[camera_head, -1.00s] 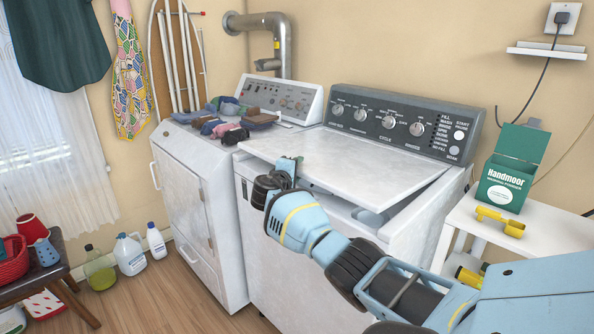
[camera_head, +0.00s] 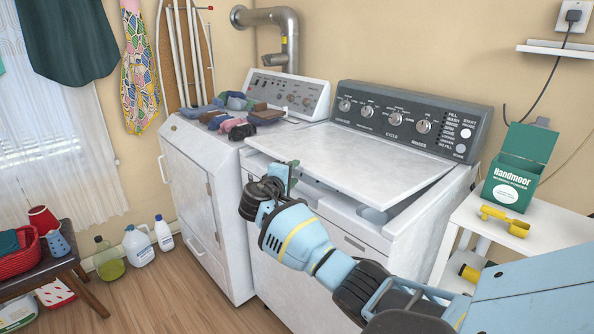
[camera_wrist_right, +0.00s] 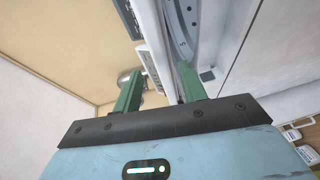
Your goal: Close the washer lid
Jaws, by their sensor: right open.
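The washer (camera_head: 340,262) stands right of centre in the head view. Its white lid (camera_head: 365,160) is hinged at the back and slightly raised, with a narrow gap below its front and right edges. Part of the drum opening (camera_head: 373,214) shows under the right front corner. My right gripper (camera_head: 281,176) is at the lid's front edge, left of its middle. In the right wrist view its green fingers (camera_wrist_right: 158,82) are apart, with the lid's edge (camera_wrist_right: 158,45) running close between them; contact is unclear. My left gripper is not in view.
A dryer (camera_head: 200,190) with folded clothes (camera_head: 235,117) on top stands left of the washer. Bottles (camera_head: 139,246) stand on the floor at left.

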